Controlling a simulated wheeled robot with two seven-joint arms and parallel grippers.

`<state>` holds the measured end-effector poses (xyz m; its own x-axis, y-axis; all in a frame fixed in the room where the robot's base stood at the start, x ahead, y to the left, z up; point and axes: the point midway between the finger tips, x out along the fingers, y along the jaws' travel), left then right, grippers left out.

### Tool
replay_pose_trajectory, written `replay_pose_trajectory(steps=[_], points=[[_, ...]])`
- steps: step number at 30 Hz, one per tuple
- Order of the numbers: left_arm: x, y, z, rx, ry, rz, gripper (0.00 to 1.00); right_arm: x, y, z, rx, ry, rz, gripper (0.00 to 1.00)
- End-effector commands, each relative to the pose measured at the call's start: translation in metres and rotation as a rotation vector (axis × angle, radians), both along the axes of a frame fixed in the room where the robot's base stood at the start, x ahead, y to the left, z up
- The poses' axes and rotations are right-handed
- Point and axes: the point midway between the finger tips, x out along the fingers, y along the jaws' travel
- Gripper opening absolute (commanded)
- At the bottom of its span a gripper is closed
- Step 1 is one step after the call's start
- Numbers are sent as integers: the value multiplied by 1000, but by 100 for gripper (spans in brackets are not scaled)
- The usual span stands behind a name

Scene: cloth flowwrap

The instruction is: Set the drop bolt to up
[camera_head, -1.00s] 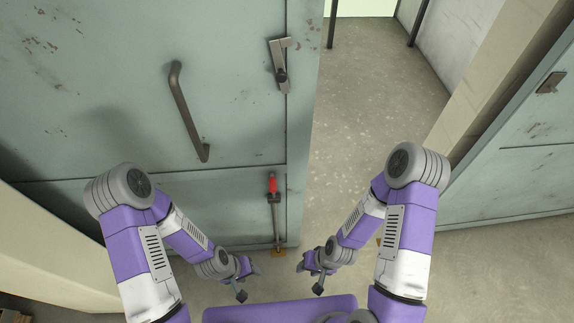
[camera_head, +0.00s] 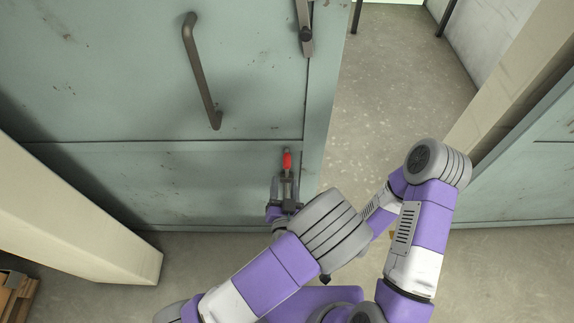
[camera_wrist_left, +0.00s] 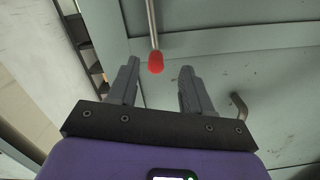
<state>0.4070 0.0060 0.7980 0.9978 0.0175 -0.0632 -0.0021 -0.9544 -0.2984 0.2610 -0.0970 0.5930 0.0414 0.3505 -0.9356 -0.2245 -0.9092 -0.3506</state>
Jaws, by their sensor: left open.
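The drop bolt (camera_head: 288,173) is on the lower right part of the pale green door, with its red grip (camera_head: 287,160) at the upper end. My left gripper (camera_head: 285,192) is at the bolt, just below the red grip in the head view. In the left wrist view the open fingers (camera_wrist_left: 160,68) lie to either side of the red grip (camera_wrist_left: 155,62), with gaps on both sides. The bolt's lower end is hidden behind my left arm.
A bent door handle (camera_head: 203,75) sticks out above and left of the bolt. A metal latch (camera_head: 306,28) is near the door's edge. A beige beam (camera_head: 75,220) stands at the left. Open floor (camera_head: 390,100) lies right of the door.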

Motion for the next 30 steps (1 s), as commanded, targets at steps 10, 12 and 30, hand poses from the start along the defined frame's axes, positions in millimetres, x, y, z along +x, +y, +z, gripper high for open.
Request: replay_pose_trajectory(steps=[10,12,30], points=[[30,-7,13,8,-70,-14,50,0,0,-6,0,0,0,43],[41,-8,13,9,-70,-15,50,0,0,-7,0,0,0,43],[74,-8,13,11,-64,-17,47,0,0,-11,0,0,0,43]])
